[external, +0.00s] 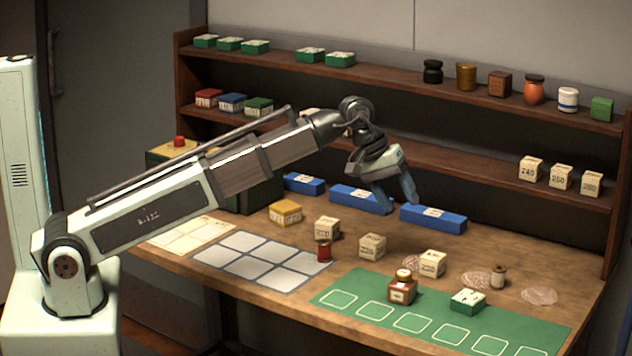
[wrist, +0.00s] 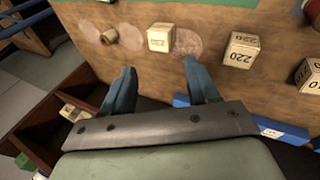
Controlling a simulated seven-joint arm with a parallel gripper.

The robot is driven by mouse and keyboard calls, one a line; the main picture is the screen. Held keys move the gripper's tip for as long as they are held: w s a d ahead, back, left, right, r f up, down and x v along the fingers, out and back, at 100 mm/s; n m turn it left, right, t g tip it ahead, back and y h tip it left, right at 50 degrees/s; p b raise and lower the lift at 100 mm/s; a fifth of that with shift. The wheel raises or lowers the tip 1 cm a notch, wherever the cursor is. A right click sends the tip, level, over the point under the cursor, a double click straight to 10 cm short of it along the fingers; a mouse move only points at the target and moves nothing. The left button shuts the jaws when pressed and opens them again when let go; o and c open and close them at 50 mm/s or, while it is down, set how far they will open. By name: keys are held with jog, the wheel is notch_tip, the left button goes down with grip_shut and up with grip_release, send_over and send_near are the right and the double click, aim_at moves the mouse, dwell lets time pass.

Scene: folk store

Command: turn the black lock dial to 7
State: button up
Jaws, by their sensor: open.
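I cannot make out a black lock dial in either view. A dark green box (external: 262,192) stands at the back left of the bench, partly hidden behind my arm; whether it bears a dial cannot be told. My gripper (external: 397,196) is open and empty, above the back middle of the bench near the blue boxes, well to the right of the dark green box. In the wrist view my gripper (wrist: 159,70) shows two spread blue fingers with nothing between them.
Blue boxes (external: 433,219) line the bench's back. Several numbered cream cubes (external: 372,246), a red spool (external: 323,251) and a brown jar (external: 402,288) stand in front. A red button (external: 179,141) sits on a yellow-topped box at left. Shelves (external: 470,145) rise behind.

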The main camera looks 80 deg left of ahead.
jog(key=s+a+r+n+g+y, duration=0.1)
jog(key=s+a+n, duration=0.1)
jog(key=a, duration=0.7)
jog(key=s+a+n+y, duration=0.1)
jog(key=a+n+y, duration=0.1)
jog(key=a, duration=0.7)
jog(key=n+g+y, duration=0.2)
jog(key=n+g, duration=0.5)
jog(key=n, duration=0.7)
send_near(202, 143)
jog(key=x, duration=0.8)
jog(key=shift+a+f, duration=0.15)
jog(key=shift+f, duration=0.15)
jog(key=c, duration=1)
